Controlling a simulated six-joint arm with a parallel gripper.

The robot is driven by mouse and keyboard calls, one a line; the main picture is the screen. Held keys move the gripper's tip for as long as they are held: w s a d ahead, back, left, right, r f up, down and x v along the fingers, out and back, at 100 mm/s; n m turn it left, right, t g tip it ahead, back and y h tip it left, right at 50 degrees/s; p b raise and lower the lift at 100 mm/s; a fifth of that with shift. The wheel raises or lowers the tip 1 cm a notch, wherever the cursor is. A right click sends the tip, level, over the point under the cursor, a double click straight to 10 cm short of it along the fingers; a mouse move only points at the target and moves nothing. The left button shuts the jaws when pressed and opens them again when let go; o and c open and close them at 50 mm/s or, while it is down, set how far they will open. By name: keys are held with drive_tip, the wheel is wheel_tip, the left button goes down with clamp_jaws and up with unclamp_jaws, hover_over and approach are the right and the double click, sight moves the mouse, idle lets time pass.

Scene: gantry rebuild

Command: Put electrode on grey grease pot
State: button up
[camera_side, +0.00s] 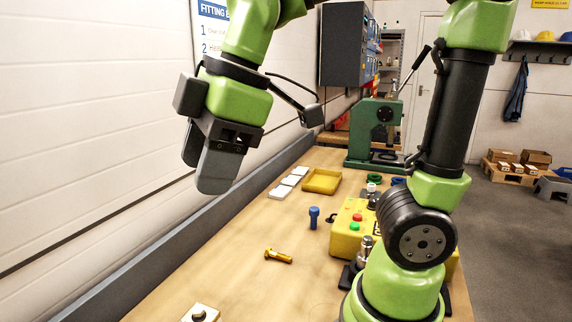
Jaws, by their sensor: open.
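My gripper (212,165) hangs at the upper left, well above the bench and near the white wall. I see nothing between its fingers. A brass-coloured bolt-shaped piece (278,256) lies on its side on the bench, below and right of my gripper. I cannot tell whether it is the electrode. A silvery metal piece (365,250) stands upright near my base and could also be it. I cannot make out a grey grease pot; my arm hides part of the bench.
A blue piece (313,217) stands beside a yellow button box (349,240). A yellow tray (321,182) and white tiles (281,192) lie farther back, before a green press (375,135). A pale block (201,313) is at the front edge. The bench's left middle is clear.

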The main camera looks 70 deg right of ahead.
drive_tip(key=s+d+f+m+t, duration=0.1)
drive_tip(key=s+d+m+t, duration=0.2)
drive_tip(key=s+m, duration=0.4)
drive_tip(key=shift+s+d+m, duration=0.35)
drive_tip(key=shift+d+m, duration=0.4)
drive_tip(key=shift+m, duration=3.35)
